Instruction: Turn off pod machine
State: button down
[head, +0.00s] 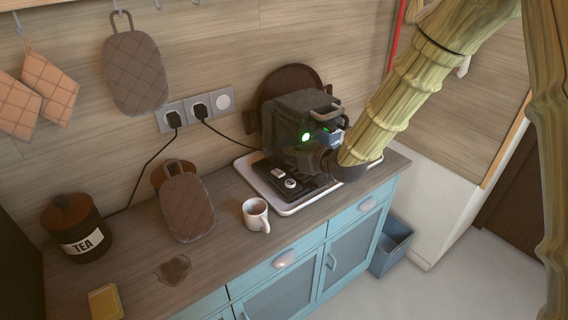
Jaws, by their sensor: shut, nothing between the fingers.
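The pod machine (300,106) is a dark, boxy appliance on a white-rimmed tray (263,188) on the counter. A green light (306,137) glows on its front, and a smaller green glow shows to the right of it. My gripper (318,157) is dark, shut and empty, close in front of the machine's right front side. It covers part of that front. I cannot tell whether it touches the machine, and its fingertips are hard to make out against the dark body.
A white mug (256,215) stands left of the tray's front corner. A quilted pad (187,203), a tea jar (76,227), a brown spill (174,269) and a yellow sponge (105,301) are further left. Cords run from the wall sockets (198,108). A blue bin (391,247) stands on the floor.

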aim_at(283, 175)
jog(key=p+x, duration=0.1)
jog(key=x, duration=0.4)
jog(key=shift+s+f+p, duration=0.1)
jog(key=shift+f+p, duration=0.35)
jog(key=shift+f, duration=0.5)
jog(key=shift+s+d+f+p, duration=0.1)
jog(key=shift+f+p, duration=0.05)
jog(key=shift+f, duration=0.4)
jog(key=shift+s+d+f+p, duration=0.1)
jog(key=shift+f+p, duration=0.05)
jog(key=shift+f, duration=0.4)
